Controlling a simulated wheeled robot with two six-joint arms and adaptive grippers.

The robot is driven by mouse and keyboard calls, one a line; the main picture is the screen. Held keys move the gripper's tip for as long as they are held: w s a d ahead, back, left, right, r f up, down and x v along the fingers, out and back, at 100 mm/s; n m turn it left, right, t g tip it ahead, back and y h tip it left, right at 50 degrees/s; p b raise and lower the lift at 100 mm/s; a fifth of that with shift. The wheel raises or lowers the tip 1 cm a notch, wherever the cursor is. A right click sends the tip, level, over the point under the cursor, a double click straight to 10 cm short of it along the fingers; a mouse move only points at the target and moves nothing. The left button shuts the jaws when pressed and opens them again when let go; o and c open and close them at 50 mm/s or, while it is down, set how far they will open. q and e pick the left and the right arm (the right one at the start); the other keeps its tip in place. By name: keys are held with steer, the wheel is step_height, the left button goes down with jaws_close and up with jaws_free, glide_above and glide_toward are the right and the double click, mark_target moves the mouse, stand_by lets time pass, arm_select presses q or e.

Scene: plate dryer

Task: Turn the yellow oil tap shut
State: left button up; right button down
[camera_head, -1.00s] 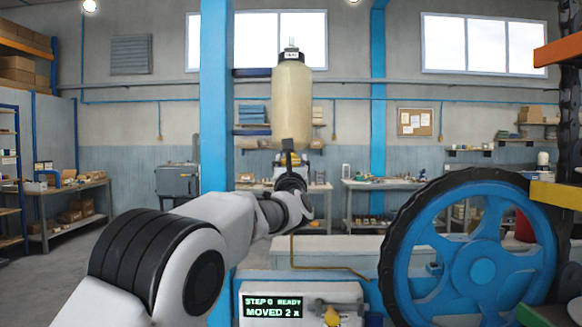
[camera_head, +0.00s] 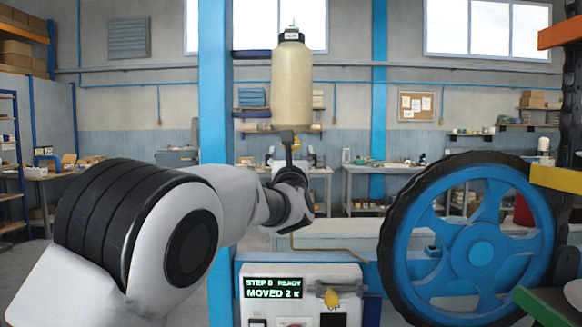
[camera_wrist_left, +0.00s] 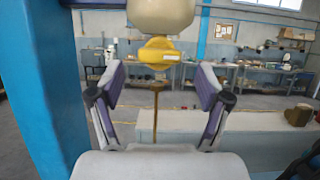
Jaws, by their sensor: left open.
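The yellow oil tap (camera_wrist_left: 157,54) shows in the left wrist view, right under the cream oil bottle (camera_wrist_left: 160,15). Its handle looks to lie crosswise. A thin brown pipe (camera_wrist_left: 155,110) runs down below it. My right gripper is not in view.
A blue post (camera_head: 215,100) stands close on the left. A large blue handwheel (camera_head: 480,252) is at the right. Below is a white control box (camera_head: 300,290) with a small yellow knob (camera_head: 331,297) and a lit screen (camera_head: 273,288). Workbenches stand farther back.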

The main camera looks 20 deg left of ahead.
arm_select(q)
steer(key=v, duration=0.7)
steer(key=shift+s, duration=0.1)
